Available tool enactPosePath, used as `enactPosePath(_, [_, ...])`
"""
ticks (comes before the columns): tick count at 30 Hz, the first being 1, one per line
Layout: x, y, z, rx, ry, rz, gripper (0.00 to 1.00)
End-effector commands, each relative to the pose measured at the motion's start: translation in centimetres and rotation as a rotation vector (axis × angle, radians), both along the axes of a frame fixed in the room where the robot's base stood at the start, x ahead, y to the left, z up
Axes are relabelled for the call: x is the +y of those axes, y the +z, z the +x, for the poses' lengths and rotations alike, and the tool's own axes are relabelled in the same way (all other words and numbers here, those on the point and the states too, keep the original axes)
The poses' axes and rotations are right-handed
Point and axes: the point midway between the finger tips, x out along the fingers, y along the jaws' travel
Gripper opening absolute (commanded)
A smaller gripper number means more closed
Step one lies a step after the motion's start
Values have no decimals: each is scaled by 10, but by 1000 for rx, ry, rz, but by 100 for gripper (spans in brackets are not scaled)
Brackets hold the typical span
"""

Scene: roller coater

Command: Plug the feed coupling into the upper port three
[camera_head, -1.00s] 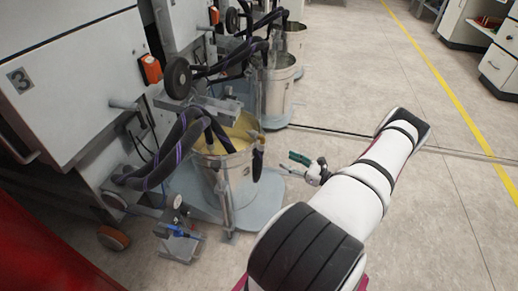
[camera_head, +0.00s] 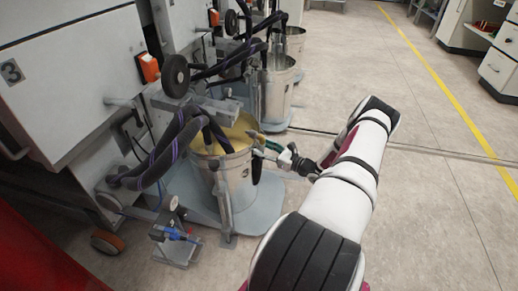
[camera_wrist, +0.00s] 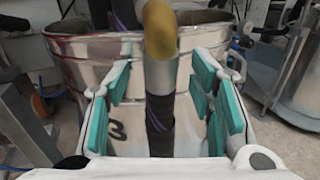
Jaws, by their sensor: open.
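The feed coupling, a brass-tipped metal end (camera_wrist: 161,72) on a dark hose, stands upright between my gripper's teal pads in the wrist view. In the head view its brass end (camera_head: 254,136) shows by the pail's right rim. My gripper (camera_head: 266,146) is open around it, with gaps visible on both sides in the wrist view (camera_wrist: 163,105). Machine three, a grey cabinet marked 3 (camera_head: 65,75), stands at the left. A short metal stub (camera_head: 118,102) sticks out of its side; I cannot tell whether this is the upper port.
A metal pail (camera_head: 238,175) with yellowish contents stands on a grey round base (camera_head: 262,212). Dark hoses (camera_head: 165,158) loop from the machine to the pail. A small stand with a blue part (camera_head: 176,236) is in front. The floor at right is clear.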

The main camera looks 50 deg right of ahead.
Motion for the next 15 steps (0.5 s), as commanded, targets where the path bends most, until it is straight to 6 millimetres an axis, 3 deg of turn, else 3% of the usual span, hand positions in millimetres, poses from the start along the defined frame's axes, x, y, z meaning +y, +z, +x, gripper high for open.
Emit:
enactPosePath(7, [0,0,3,1,-2,0,50])
enactPosePath(13, [0,0,3,1,-1,0,4])
enactPosePath(15, [0,0,3,1,-1,0,0])
